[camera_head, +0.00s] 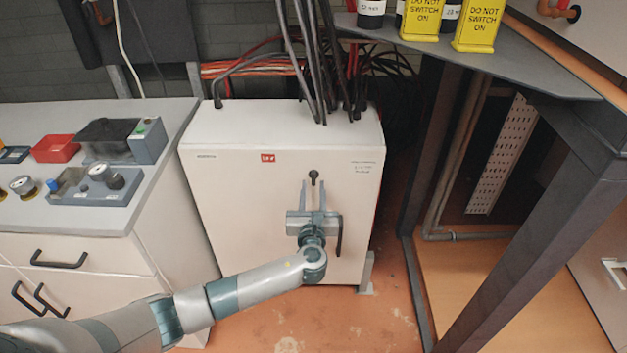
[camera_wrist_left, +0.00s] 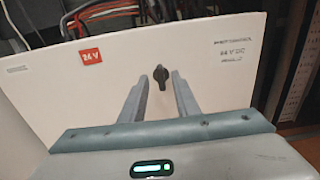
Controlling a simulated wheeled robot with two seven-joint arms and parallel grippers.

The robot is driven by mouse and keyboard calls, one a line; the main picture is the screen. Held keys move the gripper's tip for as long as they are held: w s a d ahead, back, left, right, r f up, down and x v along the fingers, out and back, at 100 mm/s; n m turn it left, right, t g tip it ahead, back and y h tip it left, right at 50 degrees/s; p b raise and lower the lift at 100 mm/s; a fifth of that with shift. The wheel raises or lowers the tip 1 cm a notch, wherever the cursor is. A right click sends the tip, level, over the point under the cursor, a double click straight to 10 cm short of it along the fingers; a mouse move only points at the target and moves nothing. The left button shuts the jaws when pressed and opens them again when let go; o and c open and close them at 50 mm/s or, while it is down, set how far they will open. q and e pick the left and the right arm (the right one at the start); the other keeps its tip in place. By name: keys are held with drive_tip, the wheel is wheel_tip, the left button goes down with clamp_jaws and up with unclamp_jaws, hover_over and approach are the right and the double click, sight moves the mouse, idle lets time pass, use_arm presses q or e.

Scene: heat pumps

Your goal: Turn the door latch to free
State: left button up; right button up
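The door latch (camera_head: 314,177) is a small dark knob on the front of a white cabinet (camera_head: 235,195) with a red label. In the left wrist view the latch (camera_wrist_left: 160,76) appears upright on the white door, between and beyond the fingertips. My left gripper (camera_head: 314,184) is in front of the door with its fingers apart, one on each side of the latch. In the wrist view the open fingers (camera_wrist_left: 160,82) show a gap to the latch on both sides; I cannot tell whether they touch the door. My right gripper is not in view.
A dark vertical door handle (camera_head: 339,236) is just right of my left gripper. Cables (camera_head: 310,60) run into the cabinet top. A counter (camera_head: 95,205) with devices stands left, and a dark-framed table (camera_head: 520,75) with yellow signs stands right.

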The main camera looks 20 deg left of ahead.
sight(313, 178)
use_arm(q)
drive_tip(key=shift+x, duration=1.95)
clamp_jaws()
